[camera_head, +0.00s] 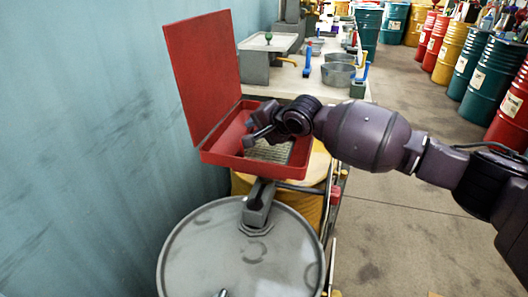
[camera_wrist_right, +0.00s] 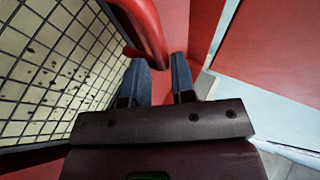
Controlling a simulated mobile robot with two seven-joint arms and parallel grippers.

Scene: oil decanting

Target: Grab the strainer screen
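The strainer screen (camera_head: 272,150) is a mesh panel lying inside the open red box (camera_head: 215,158). In the right wrist view its dark grid (camera_wrist_right: 45,75) fills the left side. A curved red bar (camera_wrist_right: 148,30), possibly a handle, stands beside the grid. My right gripper (camera_head: 251,136) is inside the box, above the screen's left side. In the wrist view my right gripper (camera_wrist_right: 158,80) has its fingers apart, with the bar's lower end between or just beyond the tips. Contact cannot be told. My left gripper is not in view.
The box's raised red lid (camera_head: 203,75) stands at the back left, near the blue wall (camera_head: 80,120). A grey drum (camera_head: 220,240) with a spout stands in front. A bench with metal pans (camera_head: 338,73) is behind. Open floor (camera_head: 400,240) lies to the right.

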